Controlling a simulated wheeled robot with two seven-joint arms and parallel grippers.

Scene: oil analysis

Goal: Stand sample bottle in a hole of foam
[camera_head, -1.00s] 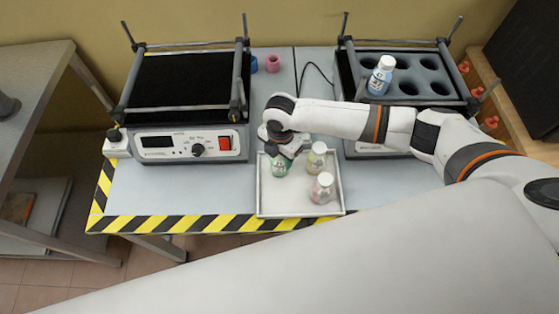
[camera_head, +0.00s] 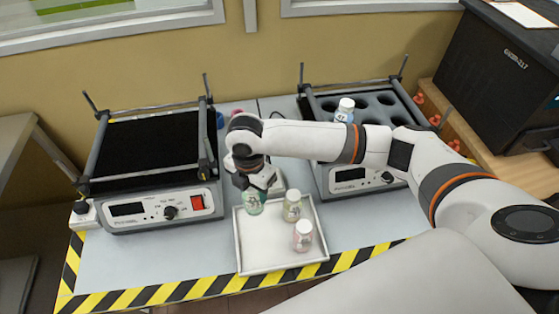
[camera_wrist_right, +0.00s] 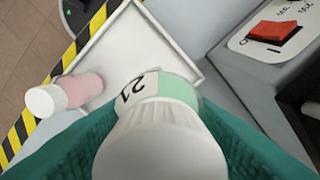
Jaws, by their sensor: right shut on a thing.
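My right gripper (camera_head: 255,184) is shut on a green sample bottle (camera_head: 252,203) with a white cap. The bottle is over the back left of the white tray (camera_head: 247,256); I cannot tell clearly whether it touches the tray. In the right wrist view the bottle's white cap (camera_wrist_right: 160,145) and a label reading "21" sit between the green fingers. The dark foam (camera_head: 372,117) with round holes lies on the right shaker. A blue sample bottle (camera_head: 344,110) stands upright in it. My left gripper is not in view.
A yellow bottle (camera_head: 292,206) and a pink bottle (camera_head: 303,237) stand in the tray near the held bottle. The left shaker (camera_head: 155,160) has a flat black top. Upright posts and rails border both shakers. My right arm passes in front of the right shaker.

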